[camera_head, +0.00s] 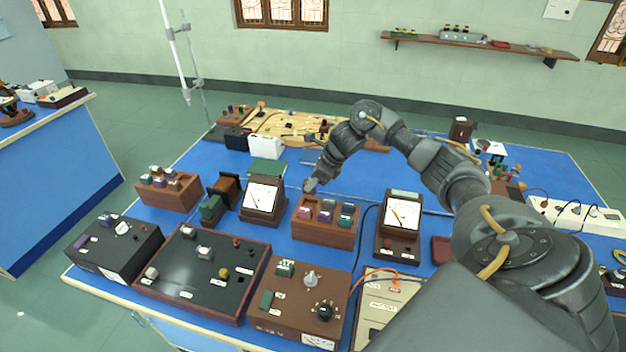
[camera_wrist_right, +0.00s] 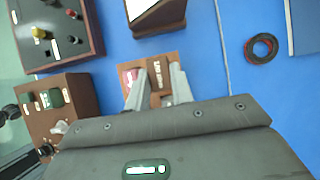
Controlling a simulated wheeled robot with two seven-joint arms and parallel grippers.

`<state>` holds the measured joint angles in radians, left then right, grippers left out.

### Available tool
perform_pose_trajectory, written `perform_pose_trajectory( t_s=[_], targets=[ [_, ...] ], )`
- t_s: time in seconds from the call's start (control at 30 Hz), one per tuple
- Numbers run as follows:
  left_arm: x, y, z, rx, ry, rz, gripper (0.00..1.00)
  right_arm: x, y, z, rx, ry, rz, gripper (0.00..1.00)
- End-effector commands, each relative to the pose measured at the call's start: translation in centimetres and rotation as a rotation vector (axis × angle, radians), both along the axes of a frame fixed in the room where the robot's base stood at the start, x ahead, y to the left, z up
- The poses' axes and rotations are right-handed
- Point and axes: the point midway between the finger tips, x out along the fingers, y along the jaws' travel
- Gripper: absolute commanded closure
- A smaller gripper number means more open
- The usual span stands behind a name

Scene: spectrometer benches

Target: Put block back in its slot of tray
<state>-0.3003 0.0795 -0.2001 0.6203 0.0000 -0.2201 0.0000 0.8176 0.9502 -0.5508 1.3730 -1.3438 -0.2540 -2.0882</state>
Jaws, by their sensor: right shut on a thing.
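My right gripper (camera_head: 310,186) reaches down from the right over the back left corner of a brown wooden tray (camera_head: 327,235) at the middle of the bench. Small blocks with pale, purple and dark green sides stand in this tray. In the right wrist view the fingers of the right gripper (camera_wrist_right: 157,84) are shut on a block, mostly hidden between them. A brown surface with white lettering shows there; I cannot tell whether it is block or tray. A red block (camera_wrist_right: 130,76) stands beside the left finger. My left gripper is out of view.
A meter (camera_head: 263,198) stands left of the tray and another meter (camera_head: 401,215) right of it. A brown control box (camera_head: 300,300) and a dark panel (camera_head: 200,265) lie in front. A second block tray (camera_head: 168,195) stands at the left.

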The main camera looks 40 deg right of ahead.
Motion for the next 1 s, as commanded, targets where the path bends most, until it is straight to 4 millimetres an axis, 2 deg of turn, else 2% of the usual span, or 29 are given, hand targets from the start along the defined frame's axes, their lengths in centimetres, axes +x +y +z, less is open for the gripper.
perform_pose_trajectory(
  t_s=[0.47,0.7,1.0],
  targets=[
    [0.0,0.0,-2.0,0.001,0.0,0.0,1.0,0.0,0.1,-3.3,0.001,0.001,0.001,1.0],
    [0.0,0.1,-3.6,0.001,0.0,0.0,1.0,0.0,0.0,-4.9,0.0,0.0,0.001,1.0],
    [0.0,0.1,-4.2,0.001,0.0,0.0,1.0,0.0,0.0,-5.6,0.001,0.0,0.0,1.0]
  ],
)
